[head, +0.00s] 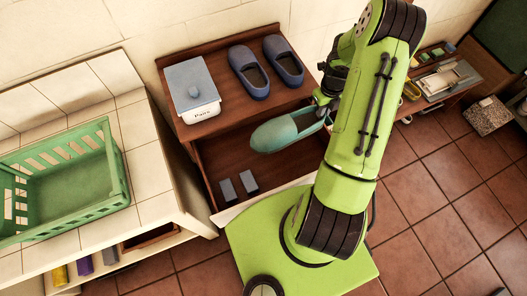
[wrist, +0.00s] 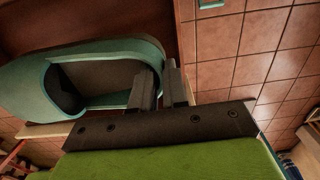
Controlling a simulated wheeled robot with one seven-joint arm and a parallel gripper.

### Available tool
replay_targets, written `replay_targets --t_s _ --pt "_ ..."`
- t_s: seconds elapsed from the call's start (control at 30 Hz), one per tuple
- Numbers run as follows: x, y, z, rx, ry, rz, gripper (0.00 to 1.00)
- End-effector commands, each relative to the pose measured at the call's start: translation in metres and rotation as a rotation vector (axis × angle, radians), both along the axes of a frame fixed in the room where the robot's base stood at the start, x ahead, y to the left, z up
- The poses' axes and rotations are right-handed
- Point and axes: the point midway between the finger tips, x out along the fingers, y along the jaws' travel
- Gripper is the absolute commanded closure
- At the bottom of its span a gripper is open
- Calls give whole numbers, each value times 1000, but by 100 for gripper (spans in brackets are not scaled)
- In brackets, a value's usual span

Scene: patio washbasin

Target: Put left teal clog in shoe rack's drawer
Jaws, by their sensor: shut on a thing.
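The teal clog (head: 286,130) is held by my gripper (head: 322,106) above the open drawer of the shoe rack (head: 238,128). In the wrist view the clog (wrist: 92,58) lies to the left, with the fingers (wrist: 158,88) shut on its rim at the heel end. The drawer (head: 217,158) is pulled out, and its brown inside shows below the clog. Two small dark grey blocks (head: 238,186) lie in the drawer. My arm hides the drawer's right part.
A tiled counter (head: 155,180) with a green basket (head: 75,205) is at left. A low shelf with small items (head: 440,85) is at right. Open tiled floor (head: 425,190) lies right of my base.

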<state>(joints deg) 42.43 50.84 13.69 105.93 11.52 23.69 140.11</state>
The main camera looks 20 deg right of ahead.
Motion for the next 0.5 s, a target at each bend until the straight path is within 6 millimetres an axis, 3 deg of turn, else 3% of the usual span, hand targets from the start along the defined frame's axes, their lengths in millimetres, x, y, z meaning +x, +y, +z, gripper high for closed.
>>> replay_targets --t_s 0.03,0.2,0.5 --pt "0 0 -13 0 1 -1 100" --pt "0 0 -39 0 0 -1 100" --pt "-1 0 -55 1 1 -1 100"
